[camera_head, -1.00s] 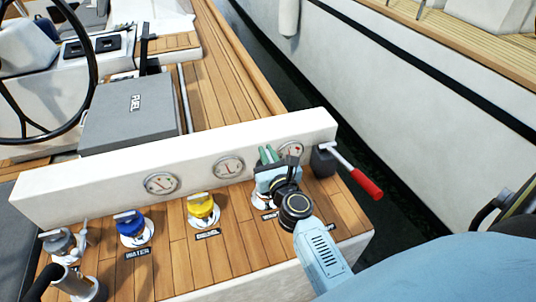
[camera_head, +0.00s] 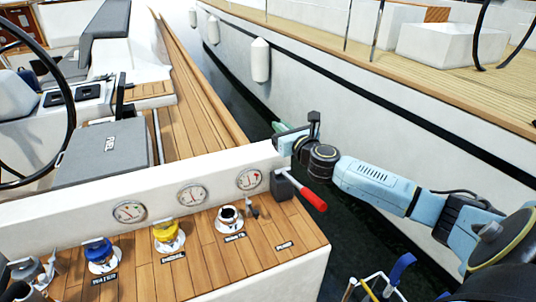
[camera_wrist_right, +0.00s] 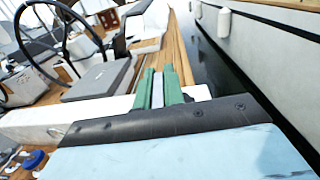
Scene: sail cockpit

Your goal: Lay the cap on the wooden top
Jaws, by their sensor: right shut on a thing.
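The wooden top (camera_head: 206,262) is a plank deck strip carrying several fillers. My right gripper (camera_head: 279,128) is above and beyond the right end of the white gauge panel, off the wooden top. Its green fingers (camera_wrist_right: 158,78) are shut, with a narrow grey strip between them in the right wrist view. The cap in them is largely hidden, so its shape and tilt cannot be told. My left gripper is not in view.
A blue cap (camera_head: 100,252) and a yellow cap (camera_head: 167,235) sit on neighbouring fillers. A red-handled lever (camera_head: 312,199) sticks out at the right end. The white gauge panel (camera_head: 160,200) stands behind. Bare planks lie between fillers; dark water (camera_head: 335,235) is to the right.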

